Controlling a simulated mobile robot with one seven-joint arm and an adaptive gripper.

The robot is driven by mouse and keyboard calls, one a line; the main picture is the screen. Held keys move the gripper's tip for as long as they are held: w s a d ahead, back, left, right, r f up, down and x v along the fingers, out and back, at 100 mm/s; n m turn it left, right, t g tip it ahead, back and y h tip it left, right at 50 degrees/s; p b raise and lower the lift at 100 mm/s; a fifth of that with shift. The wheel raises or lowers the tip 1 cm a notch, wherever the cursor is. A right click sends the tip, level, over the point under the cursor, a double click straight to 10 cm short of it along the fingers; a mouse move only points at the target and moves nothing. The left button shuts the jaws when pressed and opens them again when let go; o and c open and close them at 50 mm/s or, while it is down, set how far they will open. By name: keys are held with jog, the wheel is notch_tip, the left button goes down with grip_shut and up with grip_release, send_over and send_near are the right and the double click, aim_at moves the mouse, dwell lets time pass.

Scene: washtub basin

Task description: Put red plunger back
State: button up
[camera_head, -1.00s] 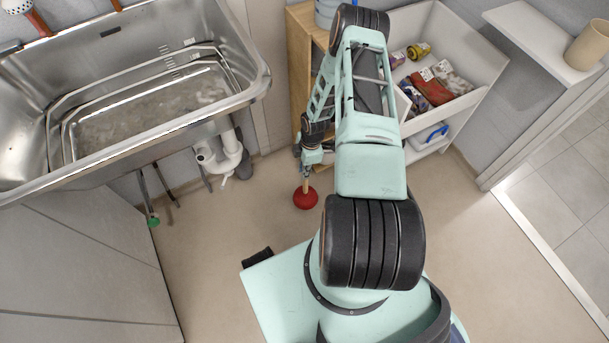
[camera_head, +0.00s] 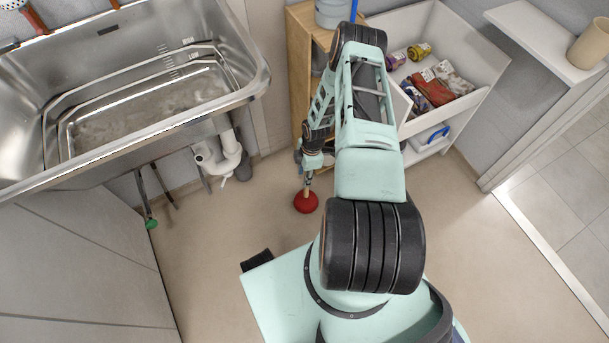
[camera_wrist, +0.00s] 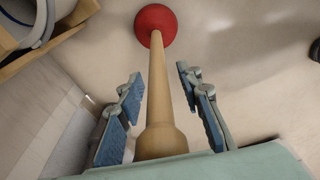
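The red plunger has a red rubber cup (camera_head: 306,203) that rests on the floor below the end of my arm. Its pale wooden handle (camera_wrist: 168,85) shows in the wrist view, running from the cup up between my fingers and ending in a thicker knob. My gripper (camera_wrist: 163,98) is open, with one blue-padded finger on each side of the handle. A gap shows between the handle and both pads. In the head view my gripper (camera_head: 311,163) is small and sits at the handle's top, so its fingers are hard to make out.
A steel washtub (camera_head: 150,118) with white drain pipes (camera_head: 222,155) stands at the left. A wooden shelf (camera_head: 297,60) is close behind my gripper. A white shelf unit (camera_head: 460,105) with several packets is to its right. The floor around the plunger is clear.

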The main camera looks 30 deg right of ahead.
jog(key=shift+r, duration=0.1)
jog(key=r+p, duration=0.1)
jog(key=r, duration=0.3)
jog(key=d+r+p, duration=0.1)
jog(key=r, duration=0.3)
jog(key=r+p, duration=0.1)
jog(key=r, duration=0.3)
jog(key=shift+s+d, duration=0.1)
jog(key=shift+d, duration=0.15)
